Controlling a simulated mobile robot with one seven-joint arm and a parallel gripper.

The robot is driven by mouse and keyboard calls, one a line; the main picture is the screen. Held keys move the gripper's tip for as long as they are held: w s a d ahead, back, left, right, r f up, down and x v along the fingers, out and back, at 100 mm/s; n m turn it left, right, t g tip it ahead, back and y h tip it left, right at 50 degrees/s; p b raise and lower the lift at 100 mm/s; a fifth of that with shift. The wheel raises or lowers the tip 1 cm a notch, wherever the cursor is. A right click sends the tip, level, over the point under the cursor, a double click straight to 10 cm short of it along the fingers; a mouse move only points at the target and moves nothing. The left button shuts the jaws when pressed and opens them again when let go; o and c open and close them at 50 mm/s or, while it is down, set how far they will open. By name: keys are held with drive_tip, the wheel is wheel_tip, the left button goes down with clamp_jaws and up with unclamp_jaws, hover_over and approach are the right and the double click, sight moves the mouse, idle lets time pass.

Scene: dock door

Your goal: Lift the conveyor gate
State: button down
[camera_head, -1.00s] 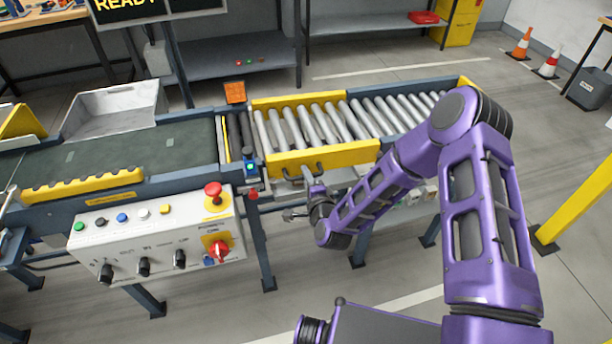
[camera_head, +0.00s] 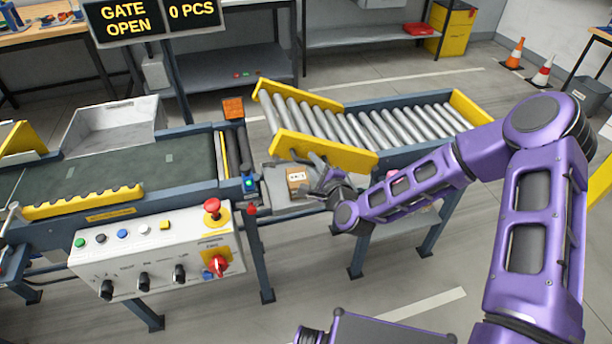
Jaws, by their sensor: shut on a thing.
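The conveyor gate (camera_head: 345,156) is the yellow-sided roller section right of the dark belt. Its left end is tilted up, and its right end meets the level rollers. My gripper (camera_head: 318,170) is at the near side of the raised gate, by its lower left part, and is shut on the gate handle. The handle is mostly hidden by the fingers. The display sign (camera_head: 127,20) reads "GATE OPEN" and "0 PCS".
A small cardboard box (camera_head: 296,180) shows in the opening below the gate. The control panel (camera_head: 155,245) with buttons and knobs stands front left. A grey tray (camera_head: 112,125) sits behind the belt (camera_head: 120,172). Traffic cones (camera_head: 514,54) stand far right.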

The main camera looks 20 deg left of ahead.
drive_tip(key=w+d+r+m, duration=0.2)
drive_tip(key=d+r+m, duration=0.1)
drive_tip(key=d+r, duration=0.1)
drive_tip(key=w+d+r+m+y+p, duration=0.1)
drive_tip(key=w+d+r+m, duration=0.2)
drive_tip(key=r, duration=0.3)
drive_tip(key=shift+w+d+y, duration=0.15)
drive_tip(key=shift+d+y, duration=0.15)
drive_tip(key=shift+d, duration=0.55)
drive_tip(key=c, duration=0.8)
unclamp_jaws()
drive_tip(key=shift+c, duration=0.2)
drive_tip(key=v, duration=1.7)
drive_tip(key=shift+d+r, duration=0.15)
drive_tip(key=shift+d, duration=0.1)
